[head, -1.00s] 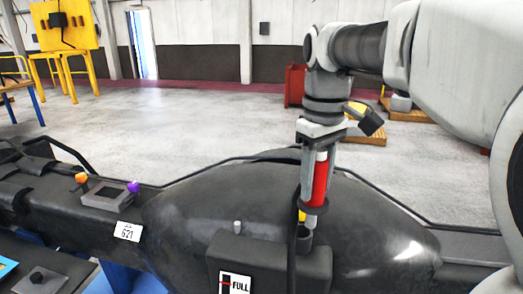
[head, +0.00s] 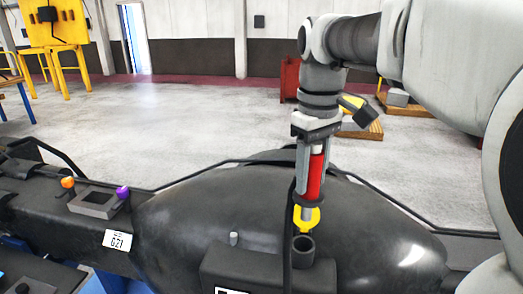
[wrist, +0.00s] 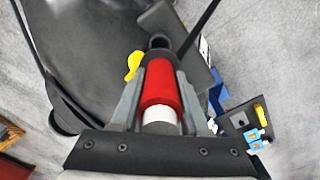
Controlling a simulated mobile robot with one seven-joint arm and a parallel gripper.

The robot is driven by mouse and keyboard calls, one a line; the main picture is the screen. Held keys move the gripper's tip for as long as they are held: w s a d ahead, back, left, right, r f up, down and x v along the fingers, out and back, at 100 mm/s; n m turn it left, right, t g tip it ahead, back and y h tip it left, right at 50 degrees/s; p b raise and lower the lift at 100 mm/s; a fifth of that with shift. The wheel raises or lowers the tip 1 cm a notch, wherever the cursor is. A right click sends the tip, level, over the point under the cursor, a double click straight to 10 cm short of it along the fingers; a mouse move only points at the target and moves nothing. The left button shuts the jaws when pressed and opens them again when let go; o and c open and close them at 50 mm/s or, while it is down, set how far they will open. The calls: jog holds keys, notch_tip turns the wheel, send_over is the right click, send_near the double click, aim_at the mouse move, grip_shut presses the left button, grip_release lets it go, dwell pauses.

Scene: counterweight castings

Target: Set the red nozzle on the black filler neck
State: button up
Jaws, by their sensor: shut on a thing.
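The black filler neck (head: 303,250) is an open dark tube on the dark tank. In the head view the spout tip shows above the neck's mouth, apart from it.
The rounded dark tank (head: 190,230) fills the front, with a small grey peg (head: 234,239) left of the neck. A black hose or rod (head: 288,235) runs down beside the neck. An orange knob (head: 68,183) and a purple knob (head: 123,192) stand at the left.

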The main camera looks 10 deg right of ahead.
aim_at(316, 143)
jog(key=shift+f+b, duration=2.15)
jog(key=shift+f, duration=0.75)
jog(key=shift+f+b, duration=1.95)
jog(key=shift+f, duration=1.3)
jog(key=o, duration=1.2)
jog(key=shift+s, duration=0.1)
notch_tip(316, 143, up, 18)
jog(key=shift+f+p, duration=0.25)
jog(key=shift+p, duration=0.75)
